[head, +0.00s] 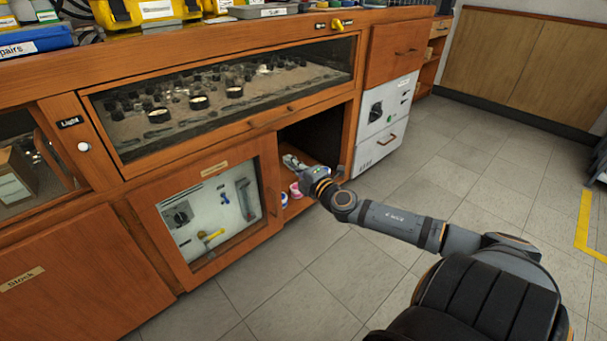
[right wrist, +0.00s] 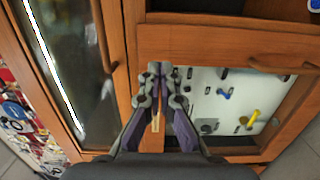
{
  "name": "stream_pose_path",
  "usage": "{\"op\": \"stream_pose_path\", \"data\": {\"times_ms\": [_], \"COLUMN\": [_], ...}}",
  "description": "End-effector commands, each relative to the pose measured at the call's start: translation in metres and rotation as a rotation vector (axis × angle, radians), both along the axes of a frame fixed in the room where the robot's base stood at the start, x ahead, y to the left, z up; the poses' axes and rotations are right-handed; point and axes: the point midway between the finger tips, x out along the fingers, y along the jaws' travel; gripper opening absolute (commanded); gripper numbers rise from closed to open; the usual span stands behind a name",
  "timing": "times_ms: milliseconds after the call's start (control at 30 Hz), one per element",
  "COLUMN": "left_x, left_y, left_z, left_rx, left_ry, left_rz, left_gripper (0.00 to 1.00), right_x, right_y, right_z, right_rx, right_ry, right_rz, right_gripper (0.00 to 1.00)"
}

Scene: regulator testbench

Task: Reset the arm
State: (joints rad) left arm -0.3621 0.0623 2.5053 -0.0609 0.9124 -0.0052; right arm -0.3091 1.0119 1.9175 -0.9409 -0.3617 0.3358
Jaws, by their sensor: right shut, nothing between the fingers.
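My right arm reaches in from the lower right of the head view. Its right gripper (head: 289,160) is at the mouth of an open, dark compartment (head: 318,137) in the wooden bench. In the right wrist view the right gripper (right wrist: 160,68) has its fingertips together, with nothing between them. The wood of the bench shows around the fingertips there. I cannot tell whether they touch it. My left gripper is not in view.
A glazed door with a white panel (head: 180,244) behind it is left of the compartment. Small pink-and-white items (head: 295,190) sit on the compartment floor. The grey tiled floor (head: 290,285) in front is clear.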

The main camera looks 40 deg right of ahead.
Motion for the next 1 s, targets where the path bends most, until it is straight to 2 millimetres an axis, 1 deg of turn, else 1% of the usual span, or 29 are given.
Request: {"op": "stream_pose_path", "data": {"times_ms": [33, 167, 200, 267, 433, 767, 867, 900, 967, 1000], "left_x": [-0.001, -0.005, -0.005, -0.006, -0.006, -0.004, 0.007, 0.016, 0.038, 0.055], "left_y": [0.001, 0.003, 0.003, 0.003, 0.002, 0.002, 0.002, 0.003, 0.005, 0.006], "left_z": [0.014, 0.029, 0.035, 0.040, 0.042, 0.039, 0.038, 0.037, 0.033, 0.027], "left_rx": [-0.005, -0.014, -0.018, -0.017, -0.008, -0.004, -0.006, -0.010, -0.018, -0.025], "left_ry": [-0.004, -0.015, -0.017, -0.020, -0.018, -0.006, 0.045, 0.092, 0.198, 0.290], "left_rz": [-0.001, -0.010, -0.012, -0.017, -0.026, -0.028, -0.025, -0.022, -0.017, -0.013], "left_gripper": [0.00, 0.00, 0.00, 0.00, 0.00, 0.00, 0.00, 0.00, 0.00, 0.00], "right_x": [-0.009, -0.027, -0.033, -0.039, -0.047, -0.048, -0.052, -0.057, -0.066, -0.074], "right_y": [-0.002, 0.000, -0.002, -0.002, -0.002, -0.002, 0.004, 0.012, 0.032, 0.052], "right_z": [0.003, 0.004, 0.005, 0.003, 0.000, -0.001, -0.006, -0.011, -0.021, -0.026], "right_rx": [-0.008, -0.003, -0.003, 0.000, 0.003, 0.006, 0.065, 0.127, 0.267, 0.388], "right_ry": [0.012, 0.008, 0.009, 0.008, 0.003, 0.003, 0.026, 0.049, 0.097, 0.130], "right_rz": [-0.004, 0.003, -0.002, -0.003, -0.001, -0.001, -0.011, -0.019, -0.026, -0.022], "right_gripper": [0.00, 0.00, 0.00, 0.00, 0.00, 0.00, 0.00, 0.00, 0.00, 0.00]}}
